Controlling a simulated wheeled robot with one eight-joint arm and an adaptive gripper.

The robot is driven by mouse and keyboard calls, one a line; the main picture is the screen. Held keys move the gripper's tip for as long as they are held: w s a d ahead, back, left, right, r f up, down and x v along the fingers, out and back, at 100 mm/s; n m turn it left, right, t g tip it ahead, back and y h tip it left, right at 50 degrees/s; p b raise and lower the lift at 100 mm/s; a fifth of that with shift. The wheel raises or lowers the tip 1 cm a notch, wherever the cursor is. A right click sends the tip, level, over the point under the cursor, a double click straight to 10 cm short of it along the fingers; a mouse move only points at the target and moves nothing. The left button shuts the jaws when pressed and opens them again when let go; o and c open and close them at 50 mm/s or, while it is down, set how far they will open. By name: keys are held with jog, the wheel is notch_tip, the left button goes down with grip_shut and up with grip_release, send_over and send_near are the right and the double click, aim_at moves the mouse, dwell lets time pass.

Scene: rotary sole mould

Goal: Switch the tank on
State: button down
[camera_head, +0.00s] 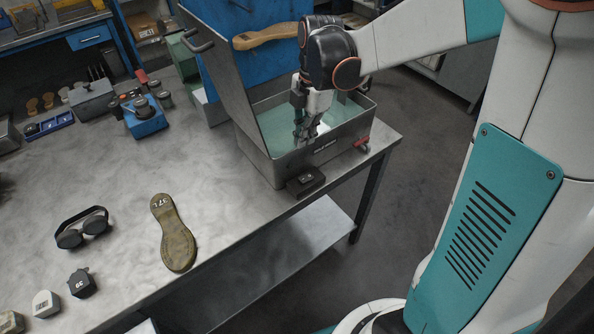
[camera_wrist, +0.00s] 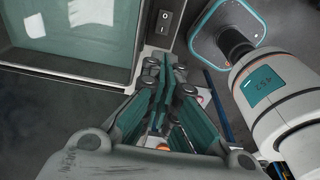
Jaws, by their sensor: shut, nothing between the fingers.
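The tank (camera_head: 357,131) is an open grey metal basin with pale teal liquid, at the table's right end, its lid raised. A small dark switch box (camera_head: 318,182) sits low at its front. In the wrist view the box (camera_wrist: 175,10) shows a rocker switch (camera_wrist: 165,21) beyond my fingertips; its on or off position is too small to tell. My gripper (camera_head: 301,142) points down by the tank's front wall, above the box in the picture. Its fingers (camera_wrist: 168,68) are together and empty, apart from the rocker in the wrist view. The exact gap is unclear.
A red-handled valve (camera_head: 362,145) sticks out at the tank's front right. The raised lid (camera_head: 222,62) stands at the left. A sole (camera_head: 173,232), dark goggles (camera_head: 82,228) and a blue block (camera_head: 146,120) lie on the table. Floor is open beyond the table's front edge.

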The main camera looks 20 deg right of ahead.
aim_at(297, 185)
jog(key=f+b, duration=0.1)
jog(key=f, duration=0.3)
jog(key=a+f+b, duration=0.1)
jog(key=f+b, duration=0.1)
jog(key=f, duration=0.3)
jog(key=f+b, duration=0.2)
jog(key=f, duration=0.3)
jog(key=shift+s+a, duration=0.25)
jog(key=shift+a, duration=0.05)
jog(key=shift+a+f+b, duration=0.1)
jog(key=shift+f+b, duration=0.2)
jog(key=shift+b, duration=0.05)
jog(key=shift+s, duration=0.1)
jog(key=shift+r, duration=0.1)
jog(key=shift+r+p, duration=0.6)
jog(key=shift+r, duration=0.15)
